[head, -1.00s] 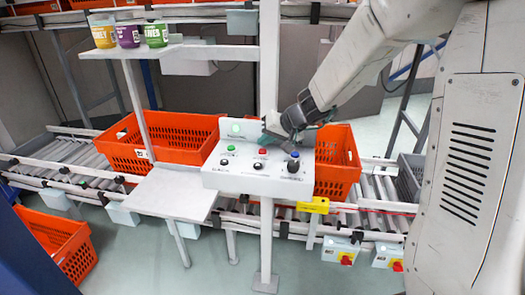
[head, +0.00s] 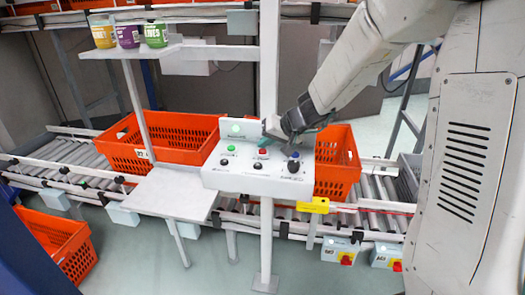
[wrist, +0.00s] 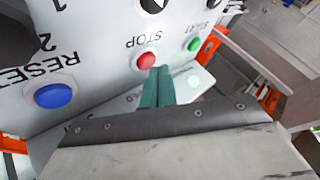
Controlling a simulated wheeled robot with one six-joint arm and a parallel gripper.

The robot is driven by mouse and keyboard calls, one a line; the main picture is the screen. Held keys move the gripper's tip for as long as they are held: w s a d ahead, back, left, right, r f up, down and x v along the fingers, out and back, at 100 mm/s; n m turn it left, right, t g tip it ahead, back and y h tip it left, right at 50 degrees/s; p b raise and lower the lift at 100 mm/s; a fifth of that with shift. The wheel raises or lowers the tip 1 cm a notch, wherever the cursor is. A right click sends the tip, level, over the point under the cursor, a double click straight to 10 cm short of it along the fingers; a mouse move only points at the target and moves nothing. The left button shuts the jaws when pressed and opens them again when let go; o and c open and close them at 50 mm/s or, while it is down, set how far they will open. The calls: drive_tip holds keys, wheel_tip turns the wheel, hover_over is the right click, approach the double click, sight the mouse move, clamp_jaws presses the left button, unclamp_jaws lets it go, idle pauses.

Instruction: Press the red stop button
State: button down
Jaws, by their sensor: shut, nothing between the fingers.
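The red stop button (head: 262,152) sits in the top row of the white control panel (head: 240,182), between the green start button (head: 231,148) and the blue reset button (head: 295,154). In the wrist view the red button (wrist: 146,60) is beside the word STOP, just beyond the fingertips. My gripper (wrist: 158,72) is shut with its two teal fingers together and nothing between them. In the head view my gripper (head: 265,140) is just above the red button. A small gap seems to remain between tips and button; contact cannot be told.
The blue reset button (wrist: 52,95) and green start button (wrist: 193,43) flank the red one closely. A post (head: 268,60) rises behind the panel. Orange totes (head: 180,133) stand on the roller conveyor behind. A small shelf (head: 175,192) lies left of the panel.

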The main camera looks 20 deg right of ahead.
sight(265, 152)
drive_tip(key=shift+f, duration=0.45)
idle(0.4)
idle(0.3)
drive_tip(key=shift+r, duration=0.9)
drive_tip(key=shift+r, duration=2.5)
